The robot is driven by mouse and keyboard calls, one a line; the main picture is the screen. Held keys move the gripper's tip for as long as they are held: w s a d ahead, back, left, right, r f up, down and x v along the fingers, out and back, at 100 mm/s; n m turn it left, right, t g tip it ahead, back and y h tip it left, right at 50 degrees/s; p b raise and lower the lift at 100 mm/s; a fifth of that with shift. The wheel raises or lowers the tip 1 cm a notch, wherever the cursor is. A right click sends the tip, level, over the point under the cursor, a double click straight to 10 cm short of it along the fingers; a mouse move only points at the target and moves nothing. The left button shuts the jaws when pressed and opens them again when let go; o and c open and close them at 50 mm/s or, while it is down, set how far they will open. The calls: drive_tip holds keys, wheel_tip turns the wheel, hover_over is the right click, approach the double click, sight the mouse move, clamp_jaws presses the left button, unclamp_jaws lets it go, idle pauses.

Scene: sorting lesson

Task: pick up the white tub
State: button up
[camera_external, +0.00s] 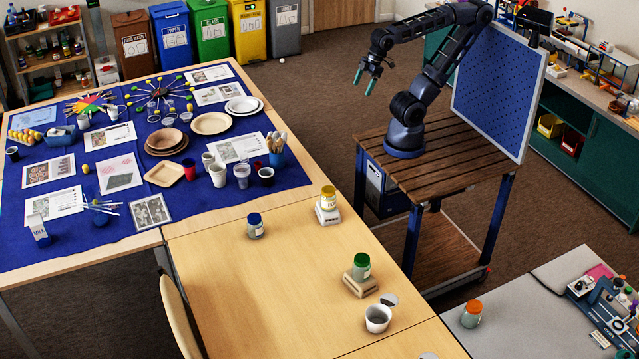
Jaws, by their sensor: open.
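A white tub (377,318) stands upright and open at the top on the near end of the light wooden table. Its inside looks grey and empty. A grey round lid or disc (389,299) lies just behind it, close to its rim. My gripper (364,79) is open and empty, with green-tipped fingers. It hangs in the air at the upper middle of the picture, well behind and above the tub, far from touching it. My arm rises from a slatted wooden stand to the right of the table.
A green-lidded jar (361,267) on a small wooden block (359,285) stands just behind the tub. The table's left-middle part is clear. A blue cloth (140,225) holds many craft items.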

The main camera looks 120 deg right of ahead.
drive_tip(key=o, duration=0.3)
